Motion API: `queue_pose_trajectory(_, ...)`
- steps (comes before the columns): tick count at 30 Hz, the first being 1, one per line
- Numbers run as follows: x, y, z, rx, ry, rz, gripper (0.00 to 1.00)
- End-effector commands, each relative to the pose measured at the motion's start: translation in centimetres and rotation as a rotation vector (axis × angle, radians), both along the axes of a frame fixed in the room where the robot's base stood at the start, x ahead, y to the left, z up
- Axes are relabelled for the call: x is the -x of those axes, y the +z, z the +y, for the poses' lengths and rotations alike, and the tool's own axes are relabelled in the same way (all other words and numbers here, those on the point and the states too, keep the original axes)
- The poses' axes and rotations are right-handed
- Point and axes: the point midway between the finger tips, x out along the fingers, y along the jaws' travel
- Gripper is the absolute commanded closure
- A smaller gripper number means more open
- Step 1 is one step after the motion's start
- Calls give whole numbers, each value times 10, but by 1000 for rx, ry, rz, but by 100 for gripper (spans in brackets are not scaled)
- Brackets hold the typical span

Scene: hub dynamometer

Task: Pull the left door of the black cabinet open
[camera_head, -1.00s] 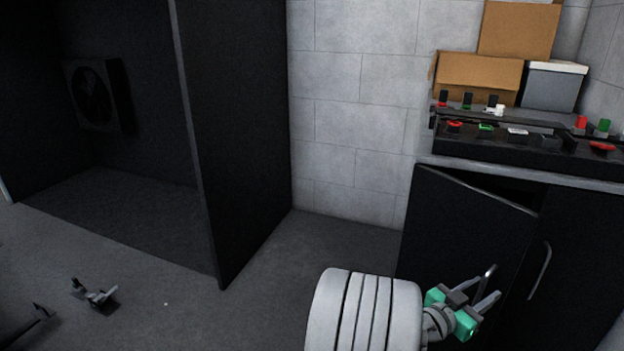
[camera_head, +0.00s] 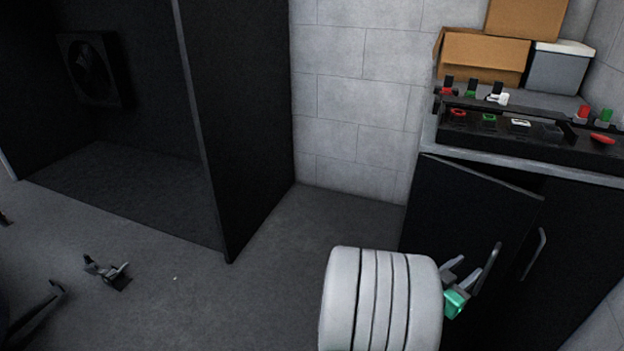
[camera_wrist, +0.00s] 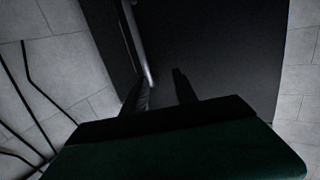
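The black cabinet (camera_head: 583,225) stands at the right in the head view. Its left door (camera_head: 460,205) is ajar, swung out from the front with a dark gap along its top. My gripper (camera_head: 478,254) is in front of this door, near its free edge. Its two fingers stand apart, and in the wrist view (camera_wrist: 160,80) a gap also shows between them. The left door's handle cannot be made out apart from the fingers. A pale bar (camera_wrist: 135,40) runs down to the left finger in the wrist view. The right door's handle (camera_head: 534,254) is visible.
A large black enclosure (camera_head: 240,120) stands at the left. The grey floor (camera_head: 320,225) between is clear.

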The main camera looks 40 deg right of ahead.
Motion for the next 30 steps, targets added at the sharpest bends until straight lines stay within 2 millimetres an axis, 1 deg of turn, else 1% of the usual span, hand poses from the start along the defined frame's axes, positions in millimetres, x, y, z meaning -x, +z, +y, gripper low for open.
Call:
queue_pose_trajectory(1,-10,20,2,-26,7,-8,66)
queue_pose_trajectory(5,-33,36,9,-101,25,-15,66)
queue_pose_trajectory(8,-53,48,17,-166,48,-16,66)
queue_pose_trajectory(14,-87,65,36,-279,104,-4,66)
queue_pose_trajectory(18,-113,79,54,-359,158,14,66)
queue_pose_trajectory(23,-137,92,76,-439,221,40,66)
queue_pose_trajectory(30,-171,115,115,-551,332,95,66)
